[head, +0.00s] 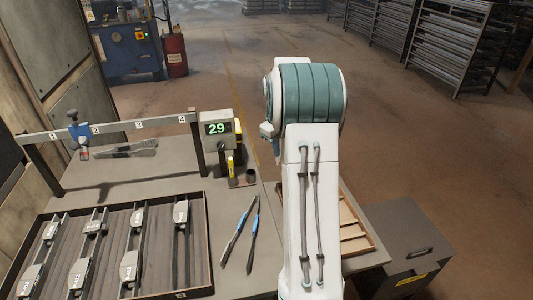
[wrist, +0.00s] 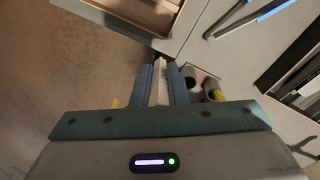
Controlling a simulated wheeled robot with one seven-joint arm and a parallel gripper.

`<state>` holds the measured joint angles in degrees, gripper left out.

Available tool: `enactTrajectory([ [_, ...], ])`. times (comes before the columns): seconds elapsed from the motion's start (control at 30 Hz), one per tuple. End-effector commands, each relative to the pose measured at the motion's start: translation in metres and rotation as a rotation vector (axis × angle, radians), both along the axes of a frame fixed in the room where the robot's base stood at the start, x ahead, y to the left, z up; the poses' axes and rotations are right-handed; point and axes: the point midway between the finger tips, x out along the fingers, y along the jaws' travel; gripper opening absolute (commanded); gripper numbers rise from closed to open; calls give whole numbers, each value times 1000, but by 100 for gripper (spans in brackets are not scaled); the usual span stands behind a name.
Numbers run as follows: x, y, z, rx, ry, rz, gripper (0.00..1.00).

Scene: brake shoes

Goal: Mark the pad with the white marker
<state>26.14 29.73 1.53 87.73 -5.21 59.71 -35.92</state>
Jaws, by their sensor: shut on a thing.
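My gripper (wrist: 160,72) shows in the wrist view, its two blue-grey fingers shut on a narrow whitish thing (wrist: 158,86) that looks like the white marker. In the head view my arm hides the gripper. Several grey pads with white labels (head: 131,265) lie on rails in the dark tray (head: 207,240) at the left of the bench. I cannot tell which pad is meant. In the wrist view the gripper is beside the marker holder cups (wrist: 190,76), apart from the tray.
A yellow marker (head: 231,167) stands in a holder below a display reading 29 (head: 216,128). Blue-handled pliers (head: 240,235) lie right of the tray. A numbered rail (head: 110,128) spans the bench behind it. A wooden compartment box (head: 352,236) is partly behind my arm.

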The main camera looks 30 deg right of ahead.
Motion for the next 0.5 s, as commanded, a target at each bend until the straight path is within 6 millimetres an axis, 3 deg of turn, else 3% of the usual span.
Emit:
enactTrajectory([
  [0.5, -13, -12, 35, 0, -1, 0, 0],
])
